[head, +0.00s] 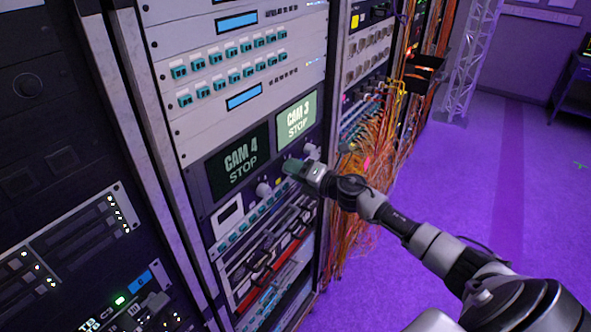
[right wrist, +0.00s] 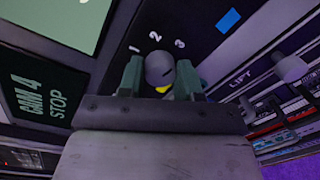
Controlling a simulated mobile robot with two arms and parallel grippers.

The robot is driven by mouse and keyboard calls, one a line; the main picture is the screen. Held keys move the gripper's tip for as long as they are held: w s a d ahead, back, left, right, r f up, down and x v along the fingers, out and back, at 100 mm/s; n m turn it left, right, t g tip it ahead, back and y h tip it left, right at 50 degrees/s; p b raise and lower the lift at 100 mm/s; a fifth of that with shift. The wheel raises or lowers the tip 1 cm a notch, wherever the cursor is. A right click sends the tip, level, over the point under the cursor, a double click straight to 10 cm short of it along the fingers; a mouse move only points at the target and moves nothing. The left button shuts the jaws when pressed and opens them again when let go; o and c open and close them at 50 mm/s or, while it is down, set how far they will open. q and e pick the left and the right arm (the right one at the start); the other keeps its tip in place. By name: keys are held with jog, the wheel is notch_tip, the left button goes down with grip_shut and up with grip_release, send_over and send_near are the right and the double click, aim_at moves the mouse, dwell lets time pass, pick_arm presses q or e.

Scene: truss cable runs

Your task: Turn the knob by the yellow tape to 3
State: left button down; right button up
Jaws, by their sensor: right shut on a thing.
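My right gripper (head: 290,167) reaches the rack panel below the CAM 3 screen. In the right wrist view its two teal fingers (right wrist: 160,78) are shut on a grey round knob (right wrist: 159,66), one on each side. A small piece of yellow tape (right wrist: 163,88) shows at the knob's lower edge between the fingers. The printed numbers 1, 2 and 3 (right wrist: 156,38) arc around the knob's far side. A short dark mark is on the knob; which number it points at I cannot tell. My left gripper is not in view.
Another knob (head: 263,189) is left of my gripper, and one (head: 312,151) is to its right. A blue tape piece (right wrist: 229,20) is on the panel. The CAM 4 screen (head: 238,162) reads STOP. Orange cables (head: 375,160) hang at right; the purple floor is open.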

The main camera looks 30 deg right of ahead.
jog(key=o, duration=0.9)
jog(key=shift+b+v, duration=2)
jog(key=shift+v, duration=3.45)
jog(key=shift+d+r, duration=0.1)
